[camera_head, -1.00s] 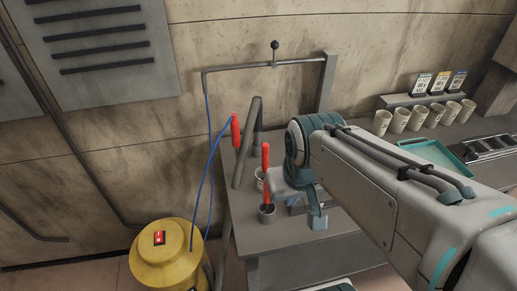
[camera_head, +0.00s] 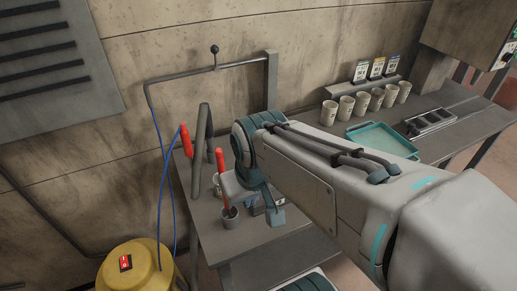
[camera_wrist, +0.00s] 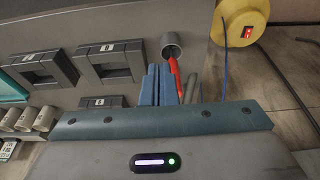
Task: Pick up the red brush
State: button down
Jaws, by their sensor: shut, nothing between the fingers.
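The red brush (camera_head: 221,165) stands upright, handle up, in a small grey cup (camera_head: 230,222) near the left front of the grey table. In the wrist view the red handle (camera_wrist: 174,68) leans out of the cup (camera_wrist: 171,44), just beyond and to the right of the blue fingers. My gripper (camera_wrist: 160,78) is shut and empty. In the head view my gripper (camera_head: 274,212) is just right of the brush, partly hidden by my arm. Whether a finger touches the handle cannot be told. The bristles are hidden inside the cup.
A red-handled tool (camera_head: 186,140) with a blue hose hangs by a grey post behind the brush. A yellow drum (camera_head: 135,268) stands left. White cups (camera_head: 347,107), a teal tray (camera_head: 382,139) and dark square frames (camera_wrist: 112,62) occupy the table.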

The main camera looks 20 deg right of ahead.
aim_at(219, 152)
jog(key=u, duration=0.05)
jog(key=k, duration=1.05)
jog(key=z, duration=0.85)
jog(key=i, duration=1.25)
jog(key=u, duration=0.85)
